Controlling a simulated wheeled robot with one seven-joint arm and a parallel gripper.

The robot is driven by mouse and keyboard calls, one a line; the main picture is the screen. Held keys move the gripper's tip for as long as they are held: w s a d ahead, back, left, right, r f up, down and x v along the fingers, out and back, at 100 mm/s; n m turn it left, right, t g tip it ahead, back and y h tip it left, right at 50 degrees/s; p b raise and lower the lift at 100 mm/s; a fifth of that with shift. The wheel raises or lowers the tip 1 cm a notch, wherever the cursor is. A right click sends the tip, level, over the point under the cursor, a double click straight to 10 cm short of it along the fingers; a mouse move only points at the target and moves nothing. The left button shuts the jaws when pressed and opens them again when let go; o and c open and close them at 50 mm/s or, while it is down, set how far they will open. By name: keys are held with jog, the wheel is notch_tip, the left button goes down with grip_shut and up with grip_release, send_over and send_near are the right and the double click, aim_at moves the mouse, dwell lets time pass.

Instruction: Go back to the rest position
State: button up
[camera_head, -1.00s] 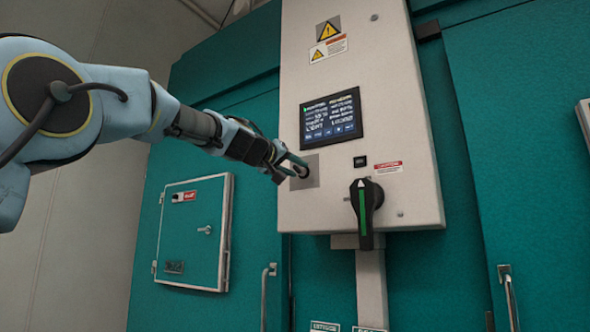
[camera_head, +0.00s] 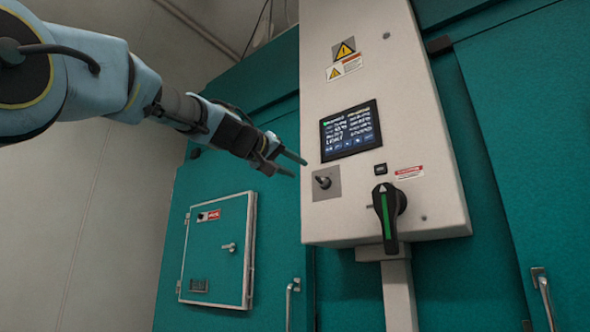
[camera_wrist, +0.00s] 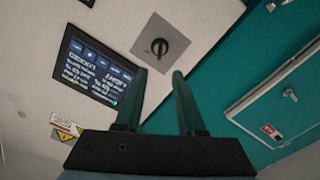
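My gripper (camera_head: 287,166) is in front of the left edge of a white control box in the head view, with its two fingers apart and nothing between them. It also shows in the wrist view (camera_wrist: 158,76), open and empty. A small key switch on a grey square plate (camera_head: 326,183) sits on the control box, just right of and below the fingertips, with a visible gap. In the wrist view the switch plate (camera_wrist: 160,42) lies beyond the fingertips.
The white control box (camera_head: 440,200) carries a lit screen (camera_head: 350,131) and a black rotary handle with a green stripe (camera_head: 388,215). A small teal hatch (camera_head: 217,250) is at lower left. Door handles (camera_head: 291,300) stick out below.

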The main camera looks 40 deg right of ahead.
dwell(0.3)
jog(key=w+a+f+n+t+y+p, duration=0.1)
jog(key=w+a+f+y, duration=0.3)
jog(key=f, duration=0.5)
jog(key=w+a+f+n+t+y+p, duration=0.1)
jog(key=w+a+f+n, duration=0.1)
jog(key=w+a+f, duration=0.55)
jog(key=w+a+f+n+y+p, duration=0.1)
jog(key=w+a+f+y, duration=0.2)
jog(key=f, duration=0.7)
jog(key=w+a+f+n+y+p, duration=0.1)
jog(key=w+a+f+y, duration=0.15)
jog(key=a+f, duration=0.55)
jog(key=s+a+f+n+g+y+p, duration=0.15)
jog(key=s+a+f+y, duration=0.25)
jog(key=a+f, duration=0.85)
jog(key=s+a+f+n+g+y+p, duration=0.1)
jog(key=s+a+f+g+y+p, duration=0.1)
jog(key=s+a+f, duration=0.9)
jog(key=shift+s+a+g+y, duration=0.35)
jog(key=shift+s+a+g, duration=0.4)
jog(key=shift+s+a, duration=0.35)
jog(key=shift+w+a, duration=0.1)
jog(key=shift+w, duration=0.05)
